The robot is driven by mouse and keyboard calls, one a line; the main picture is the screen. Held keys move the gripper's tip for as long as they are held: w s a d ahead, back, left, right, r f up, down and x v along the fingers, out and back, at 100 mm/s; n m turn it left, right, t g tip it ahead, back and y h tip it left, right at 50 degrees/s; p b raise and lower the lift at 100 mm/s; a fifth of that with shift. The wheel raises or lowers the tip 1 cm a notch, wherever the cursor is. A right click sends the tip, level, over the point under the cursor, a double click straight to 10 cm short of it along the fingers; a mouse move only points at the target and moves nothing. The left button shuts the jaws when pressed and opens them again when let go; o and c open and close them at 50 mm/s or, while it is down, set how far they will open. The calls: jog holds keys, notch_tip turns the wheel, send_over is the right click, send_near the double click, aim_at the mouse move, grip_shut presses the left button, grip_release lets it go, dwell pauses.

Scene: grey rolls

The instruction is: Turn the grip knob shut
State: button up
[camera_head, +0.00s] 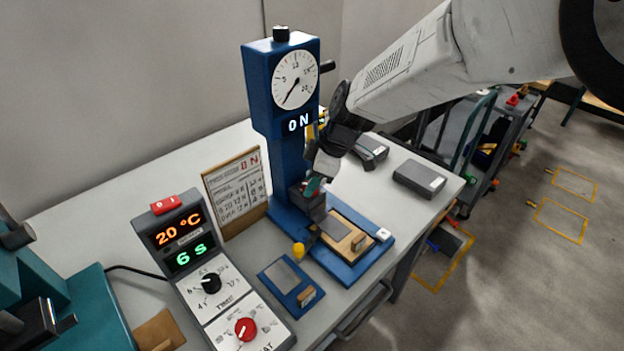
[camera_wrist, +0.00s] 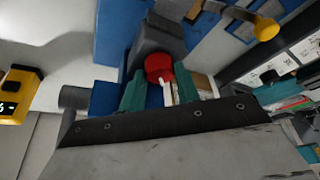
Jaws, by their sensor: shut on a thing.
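The grip knob is a red round knob with a white pointer (camera_wrist: 159,66) on a dark grey block at the foot of a blue press (camera_head: 287,165). My gripper (camera_head: 311,189) reaches down beside the press column. In the wrist view its two teal fingers (camera_wrist: 160,88) stand on either side of the red knob, shut on it. The fingers and wrist hide this knob in the head view. The exact angle of the pointer is hard to read.
A control box (camera_head: 205,285) with "20 °C" and "6 s" displays and another red knob (camera_head: 246,329) stands at the front left. A card on a stand (camera_head: 235,190), a small blue plate (camera_head: 285,284) and a grey box (camera_head: 420,179) are nearby. The table's right edge is close.

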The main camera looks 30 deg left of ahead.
jog(key=m, duration=0.2)
jog(key=m+t, duration=0.1)
jog(key=m, duration=0.1)
jog(key=shift+s+r+t, duration=0.1)
jog(key=shift+t, duration=0.2)
jog(key=m+t, duration=0.1)
jog(key=m, duration=0.3)
jog(key=shift+s+m+t, duration=0.15)
jog(key=shift+m+t, duration=0.15)
jog(key=shift+t, duration=0.1)
jog(key=m, duration=0.2)
jog(key=m+t, duration=0.1)
jog(key=m, duration=0.1)
jog(key=shift+a+t+h, duration=0.1)
jog(key=shift+t+h, duration=0.2)
jog(key=shift+h, duration=0.1)
jog(key=shift+s+m+t+h, duration=0.1)
jog(key=shift+m+t+h, duration=0.4)
jog(key=shift+m, duration=1.6)
jog(key=o, duration=1)
jog(key=v, duration=0.7)
jog(key=shift+s+r, duration=0.1)
jog(key=shift+r, duration=0.25)
